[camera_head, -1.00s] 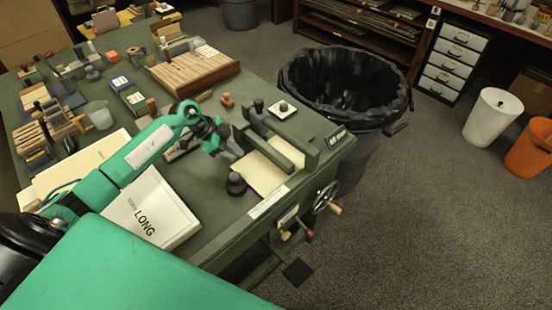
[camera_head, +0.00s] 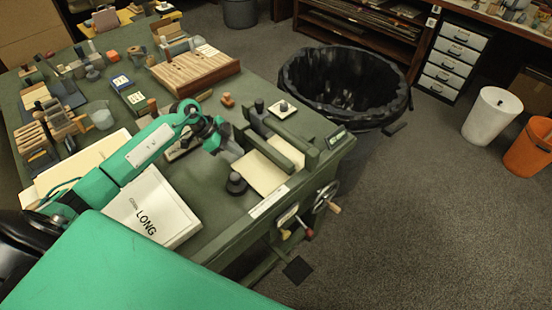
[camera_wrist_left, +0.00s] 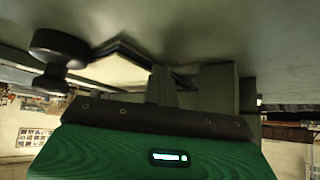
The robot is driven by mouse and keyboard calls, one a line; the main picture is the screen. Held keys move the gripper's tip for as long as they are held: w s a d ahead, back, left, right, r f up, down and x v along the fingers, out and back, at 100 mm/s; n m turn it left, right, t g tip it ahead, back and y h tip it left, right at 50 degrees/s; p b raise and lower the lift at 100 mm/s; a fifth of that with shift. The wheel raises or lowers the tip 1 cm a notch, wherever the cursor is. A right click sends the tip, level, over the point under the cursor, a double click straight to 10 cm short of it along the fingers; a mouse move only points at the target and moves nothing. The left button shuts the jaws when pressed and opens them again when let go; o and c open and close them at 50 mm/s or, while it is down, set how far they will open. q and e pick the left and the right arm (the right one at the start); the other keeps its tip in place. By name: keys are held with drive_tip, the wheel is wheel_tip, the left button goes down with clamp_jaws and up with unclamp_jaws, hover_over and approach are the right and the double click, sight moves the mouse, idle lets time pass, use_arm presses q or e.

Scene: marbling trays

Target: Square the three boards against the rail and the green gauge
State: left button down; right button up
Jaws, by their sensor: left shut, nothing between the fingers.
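The boards show as a pale, cream stack (camera_head: 262,178) on the near right end of the green bench; I cannot count them. My left gripper (camera_head: 232,152) is shut and empty, low at the left edge of the stack. In the left wrist view its fingers (camera_wrist_left: 161,86) are beside the stack's layered edges (camera_wrist_left: 122,62); contact is unclear. My right gripper is out of view.
A black knob (camera_head: 236,184) stands close in front of my gripper; it also shows in the left wrist view (camera_wrist_left: 60,55). A white box marked LONG (camera_head: 155,205) lies left. A slatted wooden rack (camera_head: 195,72) is behind. A black-lined bin (camera_head: 345,85) stands beyond the bench.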

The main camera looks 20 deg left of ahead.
use_arm(q)
wheel_tip(320, 180, up, 3)
drive_tip(key=shift+a+f+p, duration=0.1)
drive_tip(key=shift+p, duration=0.95)
drive_tip(key=shift+w+a+r+p, duration=0.1)
drive_tip(key=shift+a+r+p, duration=0.05)
drive_tip(key=shift+r+p, duration=0.3)
drive_tip(key=shift+w+a+r+p, duration=0.1)
drive_tip(key=shift+r+p, duration=0.35)
